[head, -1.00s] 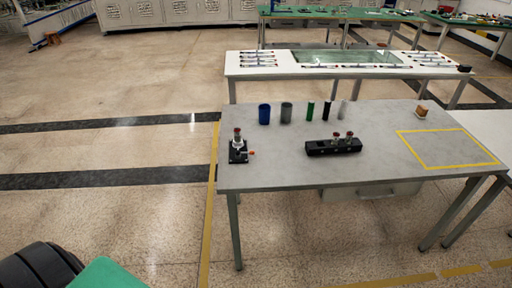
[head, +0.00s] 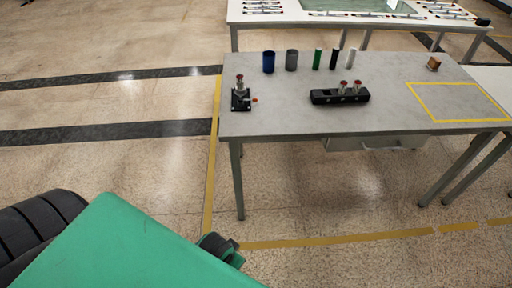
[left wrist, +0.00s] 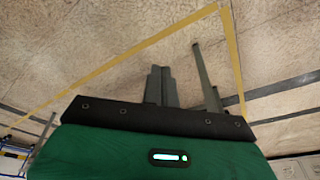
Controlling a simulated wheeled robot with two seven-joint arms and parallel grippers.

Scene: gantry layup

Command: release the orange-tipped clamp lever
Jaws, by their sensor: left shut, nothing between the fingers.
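The clamp (head: 237,103) is a small black-based fixture near the left edge of the grey table. A pale part with a dark red top stands in it. Its lever shows an orange tip (head: 255,99) on the right side; the lever's exact angle is too small to tell. My left gripper (left wrist: 161,72) shows in the left wrist view with its two fingers together and nothing between them, above the floor. In the head view my green left arm is at the bottom, well short of the clamp. My right gripper is not in view.
The grey table (head: 300,120) also bears a black holder (head: 325,97) with two red-topped parts, a blue cup (head: 268,62), a grey cup (head: 291,60), several slim cylinders and a brown block (head: 433,63). Open floor lies before the table.

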